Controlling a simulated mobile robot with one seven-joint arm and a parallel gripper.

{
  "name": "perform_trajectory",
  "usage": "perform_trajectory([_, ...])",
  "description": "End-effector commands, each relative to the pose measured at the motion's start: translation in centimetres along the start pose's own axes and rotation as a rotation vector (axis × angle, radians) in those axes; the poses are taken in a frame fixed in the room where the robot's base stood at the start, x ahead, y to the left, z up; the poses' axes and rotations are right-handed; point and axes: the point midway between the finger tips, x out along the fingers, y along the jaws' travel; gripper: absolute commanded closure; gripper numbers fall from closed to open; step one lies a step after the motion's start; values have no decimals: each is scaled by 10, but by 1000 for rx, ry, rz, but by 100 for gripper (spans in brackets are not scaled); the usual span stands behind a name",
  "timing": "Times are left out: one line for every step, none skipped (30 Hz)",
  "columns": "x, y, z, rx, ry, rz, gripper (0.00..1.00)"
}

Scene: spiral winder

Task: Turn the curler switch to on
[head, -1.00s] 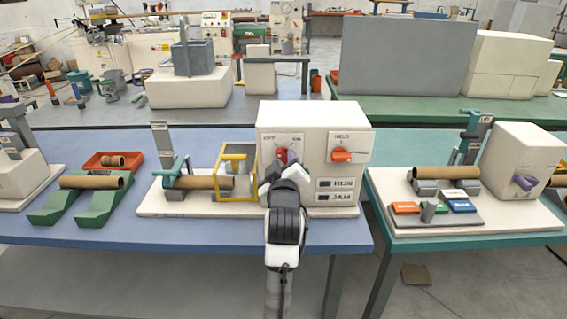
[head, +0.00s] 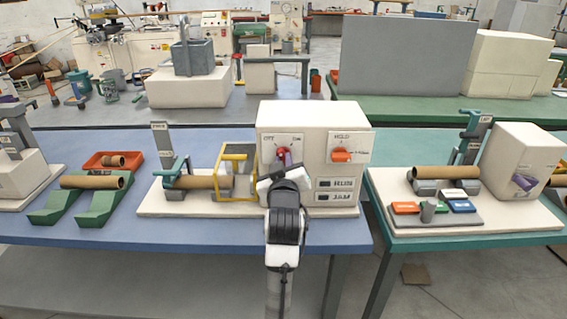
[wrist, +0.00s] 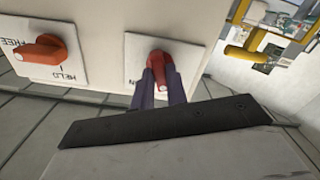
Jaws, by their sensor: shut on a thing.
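The curler switch is a red knob (head: 282,153) on a white plate marked OFF and ON, on the front of the cream machine box (head: 310,118). It also shows in the wrist view (wrist: 158,58). My gripper (head: 283,166) is at the knob from the front, and its dark fingers (wrist: 160,86) are shut on the knob's sides in the wrist view. My gripper hides the lower part of the knob in the head view. Part of the ON label shows beside the fingers in the wrist view. Which label the knob points to is not clear.
An orange HELD/FREE knob (head: 341,156) sits to the right on the same box, above the RUN and JAM panels. A yellow frame guard (head: 222,176) and a cardboard tube (head: 190,182) are close on the left. The blue table front (head: 150,235) is clear.

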Motion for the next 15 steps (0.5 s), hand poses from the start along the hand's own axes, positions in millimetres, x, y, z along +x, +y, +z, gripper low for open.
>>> perform_trajectory([0, 0, 0, 44, 0, 0, 100])
perform_trajectory([0, 0, 0, 73, 0, 0, 100])
perform_trajectory([0, 0, 0, 111, 0, 0, 100])
perform_trajectory([0, 0, 0, 140, 0, 0, 100])
perform_trajectory([0, 0, 0, 169, 0, 0, 100])
perform_trajectory([0, 0, 0, 206, 0, 0, 100])
perform_trajectory([0, 0, 0, 235, 0, 0, 100])
perform_trajectory([0, 0, 0, 264, 0, 0, 100])
perform_trajectory([0, 0, 0, 301, 0, 0, 100])
perform_trajectory([0, 0, 0, 330, 0, 0, 100])
perform_trajectory([0, 0, 0, 359, 0, 0, 100])
perform_trajectory([0, 0, 0, 396, 0, 0, 100])
perform_trajectory([0, 0, 0, 425, 0, 0, 100])
perform_trajectory([0, 0, 0, 454, 0, 0, 100])
perform_trajectory([0, 0, 0, 491, 0, 0, 100])
